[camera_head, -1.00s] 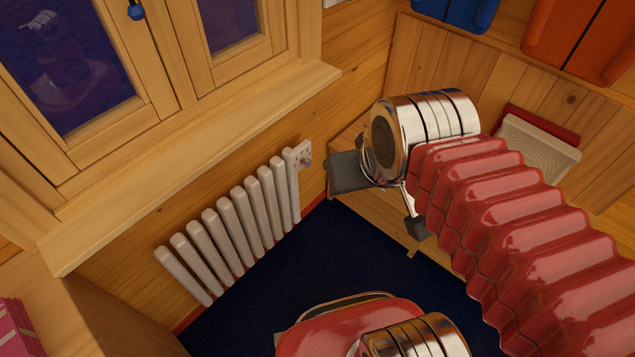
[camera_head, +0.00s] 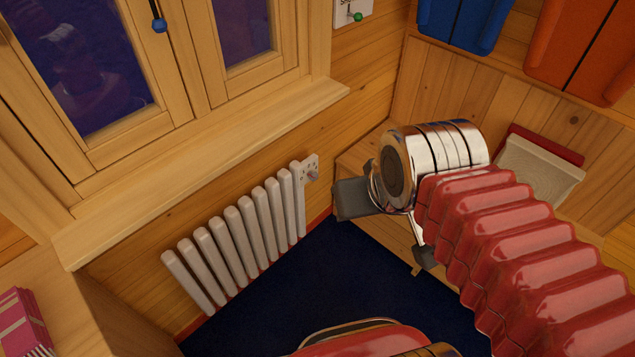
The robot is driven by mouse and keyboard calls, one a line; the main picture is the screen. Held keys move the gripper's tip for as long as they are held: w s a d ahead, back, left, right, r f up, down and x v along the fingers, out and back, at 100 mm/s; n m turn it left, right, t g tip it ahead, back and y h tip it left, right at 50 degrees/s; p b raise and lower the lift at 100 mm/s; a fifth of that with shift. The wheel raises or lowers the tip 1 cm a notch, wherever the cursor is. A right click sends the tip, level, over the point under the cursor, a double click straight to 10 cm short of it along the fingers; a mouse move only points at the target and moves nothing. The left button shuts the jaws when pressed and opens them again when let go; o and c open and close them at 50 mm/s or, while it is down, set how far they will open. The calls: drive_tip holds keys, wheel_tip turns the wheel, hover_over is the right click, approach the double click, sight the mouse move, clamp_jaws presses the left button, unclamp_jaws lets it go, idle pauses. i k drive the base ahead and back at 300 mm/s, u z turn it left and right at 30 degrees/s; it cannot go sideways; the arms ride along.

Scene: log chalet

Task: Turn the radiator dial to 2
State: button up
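The white radiator (camera_head: 243,232) stands against the log wall below the window sill. Its small dial (camera_head: 312,174) sits on a light plate with dots (camera_head: 306,163) at the radiator's upper right end. The dial's setting is too small to read. My gripper (camera_head: 388,228) is to the right of the dial and apart from it. Its two dark fingers are spread wide, with nothing visible between them.
The wooden sill (camera_head: 200,175) juts out above the radiator. A wooden bench (camera_head: 372,150) fills the corner behind my gripper. A switch plate with a green knob (camera_head: 354,14) is on the wall above. Dark blue floor (camera_head: 290,285) lies open before the radiator.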

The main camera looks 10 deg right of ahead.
sight(314, 177)
drive_tip(key=u, duration=0.45)
drive_tip(key=i, duration=1)
drive_tip(key=u, duration=0.05)
